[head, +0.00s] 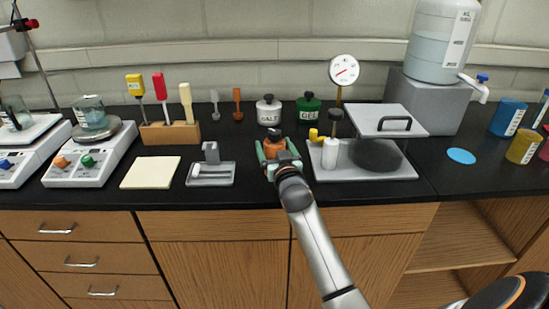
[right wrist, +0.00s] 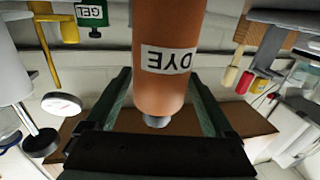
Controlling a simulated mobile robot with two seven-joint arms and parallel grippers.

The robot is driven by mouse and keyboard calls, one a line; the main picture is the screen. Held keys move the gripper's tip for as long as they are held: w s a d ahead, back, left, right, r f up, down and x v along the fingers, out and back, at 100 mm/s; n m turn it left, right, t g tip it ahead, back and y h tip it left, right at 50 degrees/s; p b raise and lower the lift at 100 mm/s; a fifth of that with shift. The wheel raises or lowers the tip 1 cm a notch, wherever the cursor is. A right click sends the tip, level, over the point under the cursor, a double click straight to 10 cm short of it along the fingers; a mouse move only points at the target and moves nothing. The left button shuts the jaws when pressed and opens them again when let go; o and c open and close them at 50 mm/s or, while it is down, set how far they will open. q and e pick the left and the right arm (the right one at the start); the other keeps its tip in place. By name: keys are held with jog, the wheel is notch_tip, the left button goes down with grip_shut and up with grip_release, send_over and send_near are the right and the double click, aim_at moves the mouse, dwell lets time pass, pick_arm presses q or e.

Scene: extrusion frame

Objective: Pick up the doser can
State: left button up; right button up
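An orange-brown can (head: 274,147) with a white DYE label and a dark top stands on the black counter at the centre. I take it for the doser can; no label reads doser. My right gripper (head: 276,158) is at the can with its green fingers on either side. In the right wrist view the can (right wrist: 168,88) appears upside down between the fingers (right wrist: 160,105). Narrow gaps show beside the can, so the fingers look open around it. The can's base is out of the wrist view. My left gripper is not in view.
A white can (head: 268,112) and a green can (head: 308,109) stand behind. Close on the right are a white bottle (head: 330,154) and a grey press (head: 390,122). A small grey stand (head: 211,172) is on the left. The counter's front edge passes under my right arm.

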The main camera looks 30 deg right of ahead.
jog(key=c, duration=1.2)
